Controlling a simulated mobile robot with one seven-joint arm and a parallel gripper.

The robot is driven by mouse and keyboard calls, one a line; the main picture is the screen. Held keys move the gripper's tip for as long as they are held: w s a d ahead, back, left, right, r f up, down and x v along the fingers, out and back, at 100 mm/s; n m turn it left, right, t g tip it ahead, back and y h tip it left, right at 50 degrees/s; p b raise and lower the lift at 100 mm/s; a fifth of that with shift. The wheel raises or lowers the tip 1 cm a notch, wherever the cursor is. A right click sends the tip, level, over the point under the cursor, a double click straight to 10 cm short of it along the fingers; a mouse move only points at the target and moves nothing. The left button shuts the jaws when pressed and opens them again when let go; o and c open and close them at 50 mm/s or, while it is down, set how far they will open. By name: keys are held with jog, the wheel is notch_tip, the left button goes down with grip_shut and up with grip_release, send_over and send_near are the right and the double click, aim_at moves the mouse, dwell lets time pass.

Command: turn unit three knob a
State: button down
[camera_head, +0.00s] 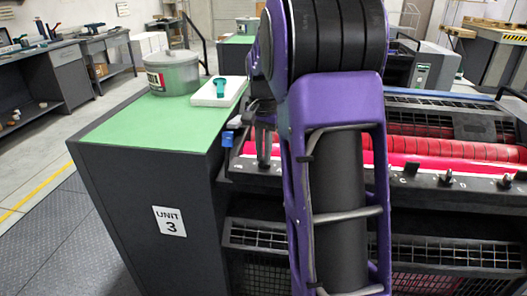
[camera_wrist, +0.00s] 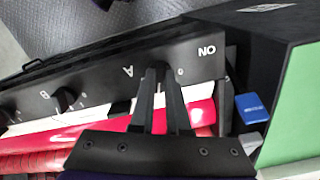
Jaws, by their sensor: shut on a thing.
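The unit three panel (camera_wrist: 100,79) is a dark strip with letters and small knobs, seen in the wrist view with its lettering turned over. My gripper (camera_wrist: 160,74) is at the panel just right of the letter A, its two narrow dark fingers close together. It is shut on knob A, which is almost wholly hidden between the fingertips. Knob B (camera_wrist: 65,98) shows to the left, free, beside the letter B. In the head view my purple arm covers part of the panel; my gripper (camera_head: 264,150) shows partly at its left end, near a blue block (camera_head: 227,139).
The "UNIT 3" sign (camera_head: 169,221) is on the dark side cabinet with a green top (camera_head: 130,128). A grey tin (camera_head: 173,75) and a white tray (camera_head: 218,92) stand on it. Red rollers (camera_head: 430,147) lie behind the panel. The blue block (camera_wrist: 253,107) is close right of my fingers.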

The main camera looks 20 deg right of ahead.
jog(key=n+p, duration=0.2)
jog(key=n, duration=0.1)
jog(key=shift+s+r+n, duration=0.1)
jog(key=shift+r+n, duration=0.05)
jog(key=shift+n, duration=0.25)
jog(key=n+p, duration=0.2)
jog(key=n, duration=0.2)
jog(key=shift+d+n, duration=0.15)
jog(key=shift+n, duration=0.25)
jog(key=c, duration=0.9)
grip_release()
notch_tip(320, 180, up, 17)
jog(key=p, duration=0.2)
jog(key=shift+p, duration=0.35)
jog(key=shift+r, duration=0.1)
